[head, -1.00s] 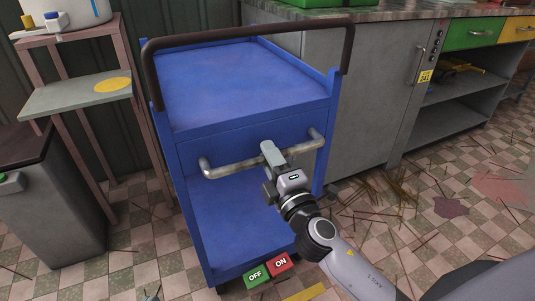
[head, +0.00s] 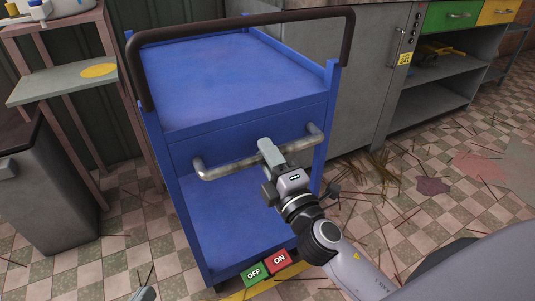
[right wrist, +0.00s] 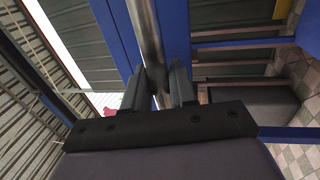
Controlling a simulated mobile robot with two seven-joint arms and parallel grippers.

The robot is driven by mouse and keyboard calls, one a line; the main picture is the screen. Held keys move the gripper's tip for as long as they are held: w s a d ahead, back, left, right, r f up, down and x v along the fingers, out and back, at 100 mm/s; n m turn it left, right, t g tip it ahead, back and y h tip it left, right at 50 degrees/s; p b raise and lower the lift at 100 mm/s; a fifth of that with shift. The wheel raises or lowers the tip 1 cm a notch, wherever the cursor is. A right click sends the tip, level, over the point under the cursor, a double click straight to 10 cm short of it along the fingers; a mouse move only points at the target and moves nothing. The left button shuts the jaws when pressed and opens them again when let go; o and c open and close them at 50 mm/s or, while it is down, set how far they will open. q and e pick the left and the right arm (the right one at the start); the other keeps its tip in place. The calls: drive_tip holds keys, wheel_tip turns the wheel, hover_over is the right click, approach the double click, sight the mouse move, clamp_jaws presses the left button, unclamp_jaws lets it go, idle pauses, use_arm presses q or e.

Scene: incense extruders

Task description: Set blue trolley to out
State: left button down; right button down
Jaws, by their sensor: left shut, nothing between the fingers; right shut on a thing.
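The blue trolley (head: 235,85) stands in the middle of the head view, with a dark push rail around its top and a metal front handle (head: 225,170). My right gripper (head: 268,150) is shut on this front handle, near its middle. In the right wrist view the handle (right wrist: 146,35) runs between the two fingers (right wrist: 160,88). The green OFF plate (head: 253,273) and red ON plate (head: 279,260) show at the trolley's lower front edge. My left gripper (head: 145,293) shows only as a small tip at the bottom edge, away from the trolley; it is shut and empty.
A grey cabinet (head: 355,90) stands behind and right of the trolley. A pink-framed stand (head: 60,85) and a grey bin (head: 45,195) are at the left. A yellow floor line (head: 235,297) shows by the trolley's front. Tiled floor (head: 450,225) with loose sticks lies right.

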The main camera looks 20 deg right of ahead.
drive_tip(key=shift+a, duration=0.1)
drive_tip(key=c, duration=1.1)
unclamp_jaws()
use_arm(q)
drive_tip(key=shift+s+a+f+t+b, duration=0.15)
drive_tip(key=shift+a+t+b, duration=0.15)
drive_tip(key=shift+a+b, duration=0.4)
use_arm(e)
drive_tip(key=shift+s+f, duration=0.25)
drive_tip(key=shift+s, duration=0.9)
drive_tip(key=shift+s+f, duration=0.2)
drive_tip(key=shift+s, duration=1)
drive_tip(key=shift+s+f, duration=0.25)
drive_tip(key=shift+s, duration=0.9)
use_arm(q)
drive_tip(key=shift+d, duration=0.1)
